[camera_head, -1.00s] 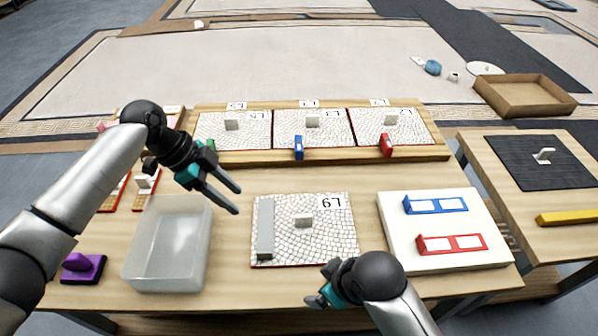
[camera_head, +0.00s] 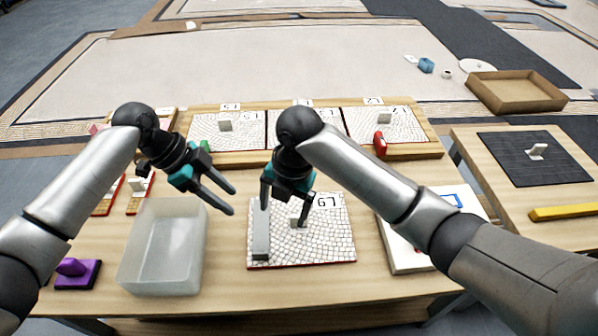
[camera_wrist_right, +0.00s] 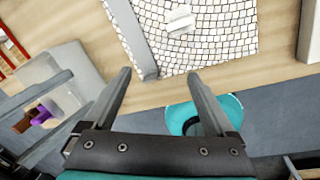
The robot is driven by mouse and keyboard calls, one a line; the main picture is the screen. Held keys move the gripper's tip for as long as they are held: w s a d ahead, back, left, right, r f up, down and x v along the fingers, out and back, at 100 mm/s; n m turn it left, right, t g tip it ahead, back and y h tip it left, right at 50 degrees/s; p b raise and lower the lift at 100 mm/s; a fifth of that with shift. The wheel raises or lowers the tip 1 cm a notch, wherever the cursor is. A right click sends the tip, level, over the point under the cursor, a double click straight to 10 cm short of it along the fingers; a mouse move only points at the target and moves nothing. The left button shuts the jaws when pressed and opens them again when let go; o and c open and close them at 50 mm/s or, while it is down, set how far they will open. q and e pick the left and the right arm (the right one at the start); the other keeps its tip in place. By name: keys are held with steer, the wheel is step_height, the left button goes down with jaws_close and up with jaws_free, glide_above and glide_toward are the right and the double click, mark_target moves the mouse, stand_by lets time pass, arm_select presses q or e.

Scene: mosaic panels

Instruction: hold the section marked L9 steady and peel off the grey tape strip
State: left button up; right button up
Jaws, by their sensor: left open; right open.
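The section marked L9 (camera_head: 330,245), a white mosaic panel with a red edge, lies flat on the table; it also shows in the right wrist view (camera_wrist_right: 215,45). The grey tape strip (camera_head: 260,238) runs along its left side and shows in the wrist view (camera_wrist_right: 133,38). A pale grip block (camera_head: 297,220) stands mid-panel. My right gripper (camera_head: 285,208) is open over the panel's upper left part, its fingers pointing down near strip and block; I cannot tell whether it touches. My left gripper (camera_head: 232,201) is open and empty, left of the panel and above the table.
A translucent bin (camera_head: 163,255) stands left of the panel, with a purple handled block (camera_head: 78,270) beyond it. A wooden rack (camera_head: 235,158) of panels spans the back, partly hidden by my right arm. A white board (camera_head: 405,260) lies to the right.

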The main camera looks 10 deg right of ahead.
steer(key=w+d+r+n+h, duration=0.2)
steer(key=w+d+r+n, duration=0.2)
steer(key=r+n, duration=0.1)
steer(key=shift+g, duration=0.4)
steer(key=f, duration=1.4)
steer(key=shift+s+f, duration=0.2)
steer(key=shift+f, duration=0.2)
jaws_close()
